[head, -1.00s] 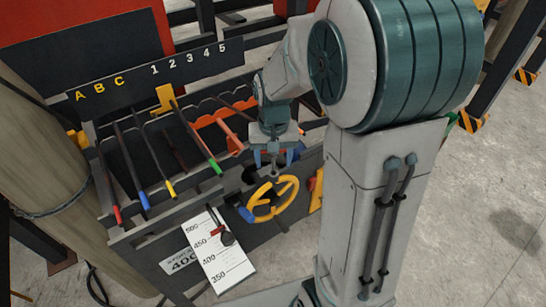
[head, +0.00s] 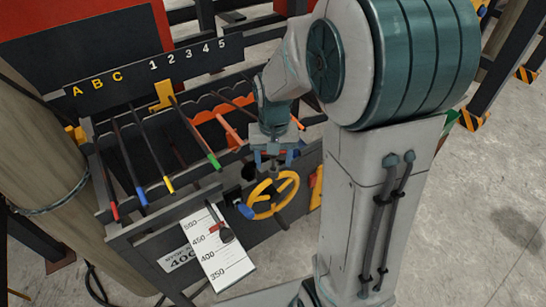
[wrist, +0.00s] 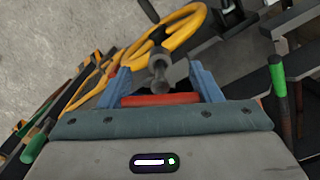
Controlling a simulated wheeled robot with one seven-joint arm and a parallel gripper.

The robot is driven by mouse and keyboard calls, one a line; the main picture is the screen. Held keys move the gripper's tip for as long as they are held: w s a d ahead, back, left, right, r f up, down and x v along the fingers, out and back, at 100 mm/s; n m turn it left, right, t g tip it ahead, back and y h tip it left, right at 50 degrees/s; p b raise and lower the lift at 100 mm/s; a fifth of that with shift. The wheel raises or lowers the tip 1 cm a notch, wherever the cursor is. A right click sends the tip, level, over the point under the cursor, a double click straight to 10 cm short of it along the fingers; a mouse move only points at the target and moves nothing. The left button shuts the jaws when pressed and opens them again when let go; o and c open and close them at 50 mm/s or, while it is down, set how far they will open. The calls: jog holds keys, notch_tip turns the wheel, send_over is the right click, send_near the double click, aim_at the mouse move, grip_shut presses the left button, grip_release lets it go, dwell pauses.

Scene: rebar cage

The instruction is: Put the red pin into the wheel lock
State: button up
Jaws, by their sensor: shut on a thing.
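My gripper (head: 273,160) is just behind and above the yellow handwheel (head: 272,195) in the head view. In the wrist view my gripper (wrist: 162,88) has its two blue fingers on either side of a red bar, which I take for the red pin (wrist: 160,99). A grey knobbed part (wrist: 158,66) stands beyond the bar, between the fingers; I cannot tell whether it belongs to the pin or to the wheel. The yellow handwheel (wrist: 182,38) lies just past the fingertips. I cannot make out the lock's hole.
A rack of rods with coloured tips, one of them green (head: 213,161), is left of my gripper. A white scale plate (head: 217,247) hangs left of the wheel. A numbered dark board (head: 155,70) is behind.

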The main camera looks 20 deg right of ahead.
jog(key=shift+f+b, duration=1.05)
jog(key=shift+f, duration=0.35)
jog(key=shift+r, duration=0.15)
jog(key=shift+r+p, duration=1.65)
jog(key=shift+r, duration=0.35)
jog(key=shift+f+b, duration=1.8)
jog(key=shift+f, duration=0.35)
jog(key=o, duration=1.1)
jog(key=shift+r, duration=0.1)
notch_tip(320, 180, up, 14)
jog(key=shift+f, duration=0.15)
